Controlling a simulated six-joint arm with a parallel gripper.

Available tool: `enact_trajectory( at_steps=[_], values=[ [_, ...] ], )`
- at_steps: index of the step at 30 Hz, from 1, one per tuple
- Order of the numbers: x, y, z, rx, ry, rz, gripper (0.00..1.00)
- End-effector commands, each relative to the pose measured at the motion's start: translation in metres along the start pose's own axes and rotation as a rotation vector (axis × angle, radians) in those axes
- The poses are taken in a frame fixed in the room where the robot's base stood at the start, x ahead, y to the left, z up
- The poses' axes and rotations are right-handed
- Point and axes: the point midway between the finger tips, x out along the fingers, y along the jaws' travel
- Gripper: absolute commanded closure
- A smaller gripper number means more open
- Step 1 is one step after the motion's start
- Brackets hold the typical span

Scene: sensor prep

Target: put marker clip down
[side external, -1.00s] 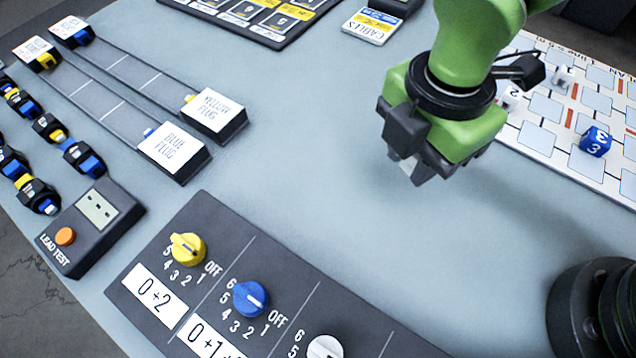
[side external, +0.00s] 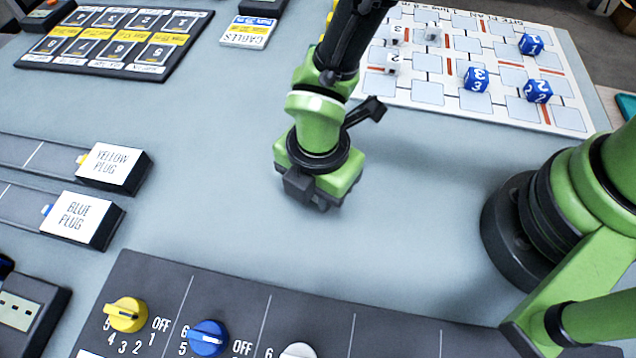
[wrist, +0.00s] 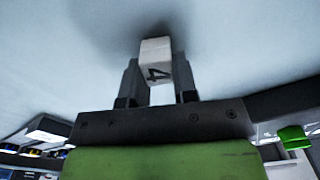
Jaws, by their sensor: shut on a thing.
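My gripper (wrist: 156,82) is shut on a small white block, the marker clip (wrist: 157,62), with a dark digit that looks like a 4 on its face. The wrist view shows it between both fingers, with the grey-blue table top beyond it and a soft shadow around it. In the side view my gripper (side external: 318,200) points down over the bare middle of the table, low above the surface. The block is hidden there beneath the gripper body. I cannot tell whether it touches the table.
A white board (side external: 505,65) with blue dice (side external: 476,80) and white blocks (side external: 392,62) lies behind and right. The yellow plug box (side external: 113,165) and blue plug box (side external: 80,218) stand left. A dark dial panel (side external: 265,305) lies in front. Table around my gripper is clear.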

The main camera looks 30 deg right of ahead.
Motion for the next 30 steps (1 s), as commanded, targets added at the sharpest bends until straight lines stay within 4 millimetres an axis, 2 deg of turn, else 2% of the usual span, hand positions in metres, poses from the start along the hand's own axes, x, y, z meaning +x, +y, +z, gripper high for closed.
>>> enact_trajectory(
  at_steps=[6, 7, 10, 18, 22, 26, 30],
  values=[
    [0.003, 0.000, 0.000, 0.000, 0.000, -0.001, 0.95],
    [0.003, 0.000, 0.000, 0.000, 0.000, -0.001, 0.71],
    [0.003, 0.000, 0.000, 0.000, 0.000, -0.001, 0.48],
    [0.002, 0.000, 0.000, 0.000, 0.000, -0.001, 0.48],
    [-0.007, 0.000, 0.000, 0.000, 0.000, 0.000, 0.48],
    [-0.030, 0.001, 0.000, 0.001, 0.002, 0.004, 0.48],
    [-0.062, 0.001, 0.000, 0.000, 0.003, 0.006, 0.48]
  ],
)
